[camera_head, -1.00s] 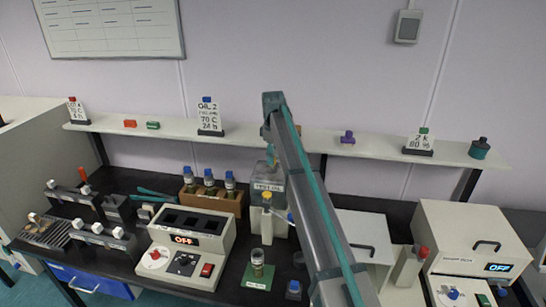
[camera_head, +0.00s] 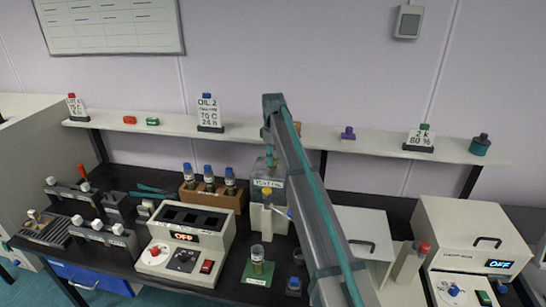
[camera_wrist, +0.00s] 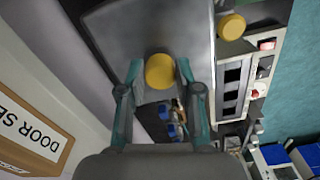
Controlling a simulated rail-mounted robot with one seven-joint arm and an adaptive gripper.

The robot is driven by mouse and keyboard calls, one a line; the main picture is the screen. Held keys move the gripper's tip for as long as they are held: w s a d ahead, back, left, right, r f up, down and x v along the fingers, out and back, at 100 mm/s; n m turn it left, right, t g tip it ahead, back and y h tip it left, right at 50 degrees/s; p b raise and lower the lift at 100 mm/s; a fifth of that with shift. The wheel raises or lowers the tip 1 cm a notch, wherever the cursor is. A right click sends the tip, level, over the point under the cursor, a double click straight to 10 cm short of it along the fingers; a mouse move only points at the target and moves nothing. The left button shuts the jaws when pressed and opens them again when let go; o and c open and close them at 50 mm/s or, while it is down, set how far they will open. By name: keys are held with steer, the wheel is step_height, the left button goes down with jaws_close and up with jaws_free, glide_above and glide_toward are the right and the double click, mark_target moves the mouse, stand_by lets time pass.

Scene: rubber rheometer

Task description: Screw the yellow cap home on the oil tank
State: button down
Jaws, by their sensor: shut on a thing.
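The oil tank is a grey box with a white label (camera_head: 268,193) at the back of the bench. Its grey top fills the upper middle of the wrist view (camera_wrist: 112,38). The yellow cap (camera_wrist: 160,71) is between the two teal fingertips of my gripper (camera_wrist: 160,76), which is shut on it. The cap is seen from above over the tank top. Whether it sits on the filler neck, and how far down, is hidden. In the head view my gripper (camera_head: 271,158) is just above the tank, partly behind my arm.
Left are a wooden rack of blue-capped bottles (camera_head: 211,199) and a heater block (camera_head: 184,252). A shelf (camera_head: 260,133) runs behind.

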steer(key=shift+f, duration=0.15)
steer(key=c, duration=0.7)
jaws_free()
jaws_close()
steer(key=m, duration=0.4)
steer(key=shift+s, duration=0.1)
steer(key=shift+m, duration=0.3)
steer(key=m+p, duration=0.1)
steer(key=m, duration=0.3)
steer(key=shift+a, duration=0.15)
steer(key=shift+m, duration=0.3)
